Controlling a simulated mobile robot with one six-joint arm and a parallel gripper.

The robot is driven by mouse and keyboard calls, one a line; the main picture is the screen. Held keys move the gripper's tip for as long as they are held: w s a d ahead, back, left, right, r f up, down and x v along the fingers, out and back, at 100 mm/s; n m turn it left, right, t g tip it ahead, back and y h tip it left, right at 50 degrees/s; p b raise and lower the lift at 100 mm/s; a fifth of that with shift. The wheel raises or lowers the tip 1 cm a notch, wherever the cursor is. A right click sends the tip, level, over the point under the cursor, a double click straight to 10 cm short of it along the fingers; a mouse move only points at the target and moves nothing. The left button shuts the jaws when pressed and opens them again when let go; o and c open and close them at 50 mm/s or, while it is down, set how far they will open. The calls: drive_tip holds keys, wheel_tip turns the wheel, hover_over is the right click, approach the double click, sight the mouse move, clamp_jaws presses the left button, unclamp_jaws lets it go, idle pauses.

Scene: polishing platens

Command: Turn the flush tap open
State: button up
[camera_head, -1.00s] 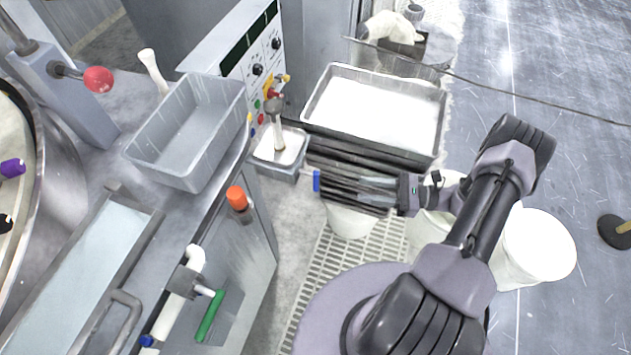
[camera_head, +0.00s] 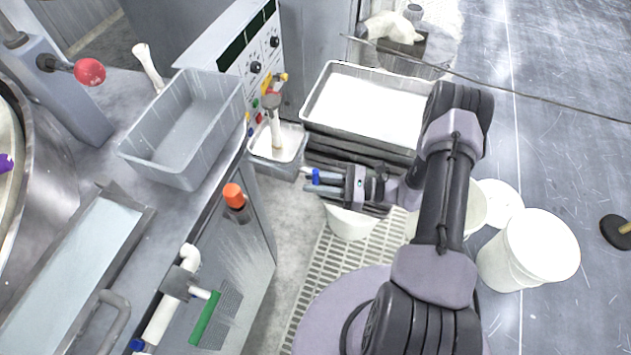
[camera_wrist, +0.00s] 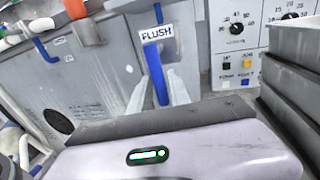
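The flush tap shows as a blue lever (camera_wrist: 153,70) hanging below a white "FLUSH" label (camera_wrist: 157,34) in the wrist view. In the head view a blue part (camera_head: 317,176) shows at the fingers of my gripper (camera_head: 308,177). In the wrist view my gripper (camera_wrist: 157,86) is open, with one grey finger on each side of the lever. I see slight gaps beside the lever, but cannot tell whether a finger touches it. The tap's body is mostly hidden.
A green-handled tap (camera_head: 205,320) and an orange knob (camera_head: 234,195) are on the machine front at left. A wide tray (camera_head: 370,105) sits behind my gripper. White buckets (camera_head: 530,250) stand at right. A control panel (camera_wrist: 240,40) is right of the label.

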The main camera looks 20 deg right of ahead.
clamp_jaws()
idle(1.2)
